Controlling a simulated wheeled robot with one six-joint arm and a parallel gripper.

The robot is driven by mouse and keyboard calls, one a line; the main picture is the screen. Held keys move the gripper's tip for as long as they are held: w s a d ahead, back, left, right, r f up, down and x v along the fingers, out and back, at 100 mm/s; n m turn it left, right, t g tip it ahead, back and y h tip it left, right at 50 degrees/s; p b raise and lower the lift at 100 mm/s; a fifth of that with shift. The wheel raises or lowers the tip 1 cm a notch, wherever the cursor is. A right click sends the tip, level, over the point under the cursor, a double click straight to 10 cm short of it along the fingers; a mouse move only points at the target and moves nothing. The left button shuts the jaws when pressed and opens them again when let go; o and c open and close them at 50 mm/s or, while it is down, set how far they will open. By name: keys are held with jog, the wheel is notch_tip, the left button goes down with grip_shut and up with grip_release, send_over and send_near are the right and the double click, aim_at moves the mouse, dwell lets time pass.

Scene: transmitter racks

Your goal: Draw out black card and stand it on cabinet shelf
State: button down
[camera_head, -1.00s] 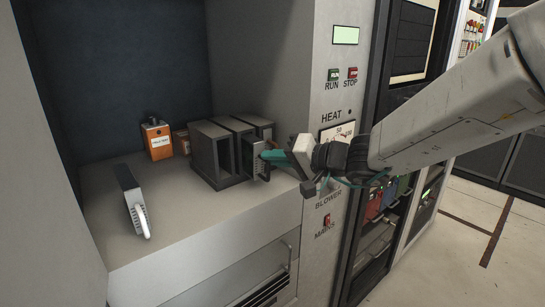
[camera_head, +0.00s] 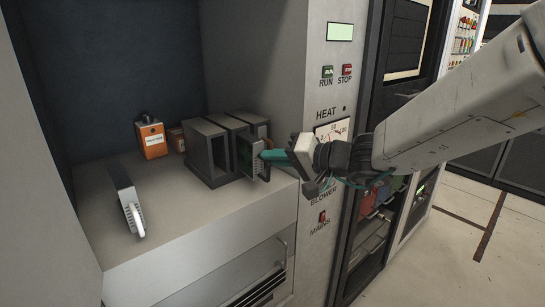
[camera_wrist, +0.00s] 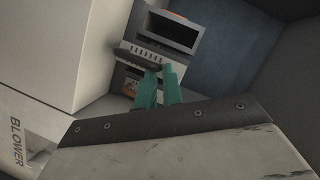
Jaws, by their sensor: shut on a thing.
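The black card (camera_head: 258,160) is in the right part of the dark slotted rack (camera_head: 208,157) on the cabinet shelf (camera_head: 185,215). It stands upright and part of it sticks out of the rack's front. A green side of it shows. My gripper (camera_head: 272,155) has teal fingertips shut on the card's front end, from the right. In the wrist view the fingertips (camera_wrist: 158,88) close at a dark edge in front of the rack (camera_wrist: 172,33). The card's rear is hidden in the rack.
Another dark-sided card (camera_head: 126,195) with a pale front and handle stands on the shelf at left. An orange box (camera_head: 151,139) stands behind, by the back wall. Shelf surface is free between that card and the rack. The control panel (camera_head: 330,110) is close to my gripper.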

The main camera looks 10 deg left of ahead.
jog(key=shift+s+d, duration=0.15)
jog(key=shift+d, duration=0.1)
jog(key=c, duration=1.5)
grip_release()
jog(key=shift+o, duration=0.2)
jog(key=v, duration=1.2)
jog(key=s+d+f+g+h, duration=0.3)
jog(key=s+f, duration=0.1)
jog(key=s, duration=0.3)
jog(key=s+d+f+g+h, duration=0.3)
jog(key=s, duration=0.5)
jog(key=s+d+m+t+h, duration=0.1)
jog(key=s+d+h, duration=0.3)
jog(key=d, duration=0.5)
jog(key=s+d+m+h, duration=0.1)
jog(key=s+d+h, duration=0.3)
jog(key=d, duration=0.5)
jog(key=shift+s+r+t+h, duration=0.15)
jog(key=shift+s+t+h, duration=0.2)
jog(key=shift+s, duration=0.4)
